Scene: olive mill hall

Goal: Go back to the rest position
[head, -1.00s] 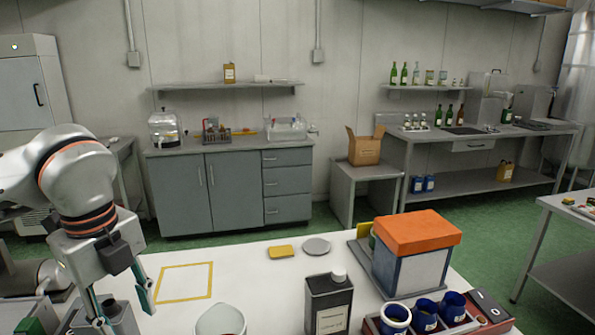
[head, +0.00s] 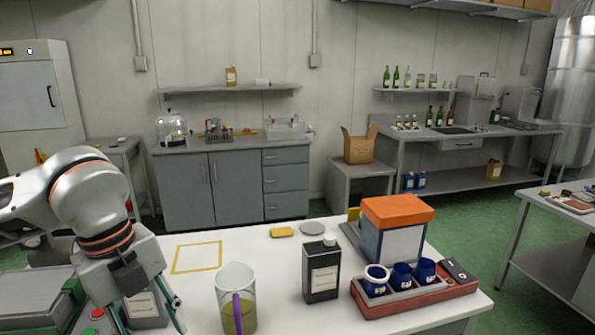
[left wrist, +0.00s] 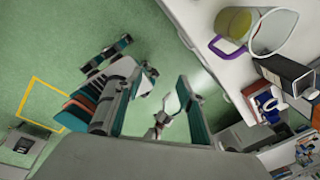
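My left gripper (head: 150,318) is at the lower left of the head view, by the table's left end, with its fingers apart. In the left wrist view the gripper (left wrist: 155,115) is also open, with nothing held between its fingers and green floor beyond. A clear jug (head: 236,300) with a purple handle and yellowish liquid stands on the white table (head: 280,265), right of the gripper and apart from it. The jug (left wrist: 236,22) shows at the top right of the left wrist view. My right gripper is in neither view.
A dark labelled canister (head: 321,272), a red tray (head: 410,300) with blue cups and an orange-topped box (head: 395,228) stand on the table's right half. A yellow outlined square (head: 197,257) is empty. A grey container (head: 145,308) is behind the gripper.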

